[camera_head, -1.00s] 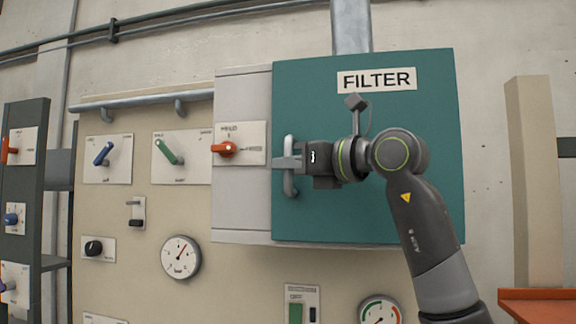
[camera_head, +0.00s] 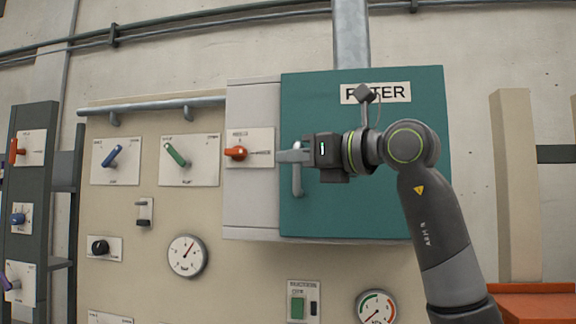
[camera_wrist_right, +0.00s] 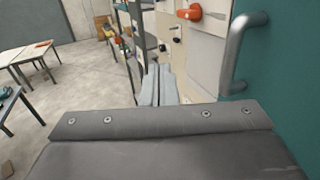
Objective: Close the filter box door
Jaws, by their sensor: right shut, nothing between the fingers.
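The filter box has a teal door (camera_head: 400,210) with a FILTER label, partly covered by my right arm. The door lies against the grey box part (camera_head: 250,205) at its left; I cannot tell whether a small gap is left. A grey bar handle (camera_head: 297,182) stands upright near the door's left edge. My right gripper (camera_head: 280,156) is shut and empty, pointing left in front of the handle's upper part. In the right wrist view its fingers (camera_wrist_right: 158,86) are apart from the handle (camera_wrist_right: 238,50), which is to their right. My left gripper is not in view.
A red knob (camera_head: 237,153) on a white plate sits just left of my fingertips. A beige panel (camera_head: 135,260) with switches and a gauge (camera_head: 187,256) stands left. A pipe (camera_head: 351,35) rises from the box. A beige post (camera_head: 515,200) stands right.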

